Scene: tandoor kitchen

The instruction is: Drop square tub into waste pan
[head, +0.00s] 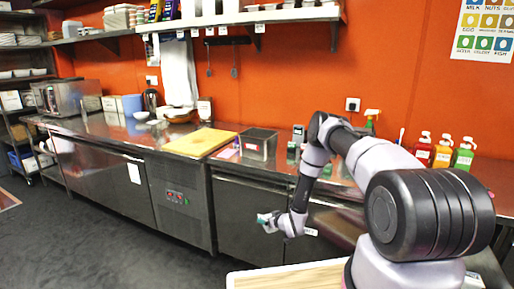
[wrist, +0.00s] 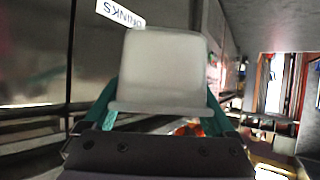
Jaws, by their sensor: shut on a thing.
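A whitish square tub (wrist: 163,62) fills the middle of the wrist view, held between the two teal fingers of my gripper (wrist: 164,88). In the head view my gripper (head: 268,222) hangs low in front of the counter's steel doors, below the worktop. The tub is too small there to make out clearly. A square steel pan (head: 258,148), which looks like the waste pan, stands on the counter behind and above my gripper, right of the yellow board.
The steel counter (head: 130,128) runs along the orange wall. A yellow board (head: 201,142) lies left of the pan. Several sauce bottles (head: 443,152) and a spray bottle (head: 371,121) stand to the right. A wooden-topped surface (head: 295,276) is at the bottom. Dark floor is clear at left.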

